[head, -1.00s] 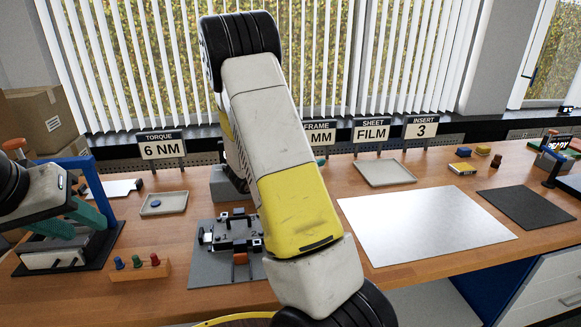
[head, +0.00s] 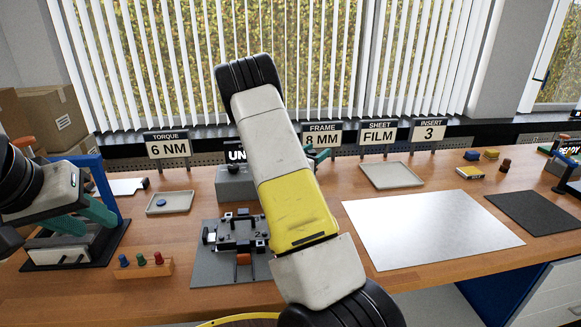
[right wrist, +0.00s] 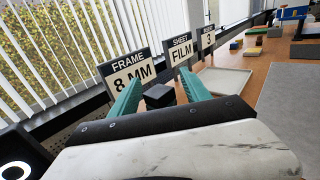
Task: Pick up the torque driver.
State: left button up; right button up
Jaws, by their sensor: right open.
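I cannot make out the torque driver for certain. In the right wrist view my right gripper (right wrist: 160,79) is open, its teal fingers apart, with a small black block (right wrist: 158,95) showing between them; I cannot tell whether it is part of the driver. In the head view a teal finger of my right gripper (head: 318,156) shows beside my forearm, below the FRAME 8 MM sign (head: 322,135). My forearm hides much around it. My left gripper (head: 80,218) is before the blue-framed press (head: 92,180) at the left; its opening is unclear.
A grey fixture plate (head: 205,270) lies mid-table. A wooden rack (head: 145,270) holds coloured pegs. A tray (head: 182,205) holds a blue disc. An empty tray (head: 392,186), a white sheet (head: 430,230) and a dark mat (head: 540,215) lie right. Signs line the back edge.

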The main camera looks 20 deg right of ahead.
grip_shut()
jog(key=shift+r, duration=0.15)
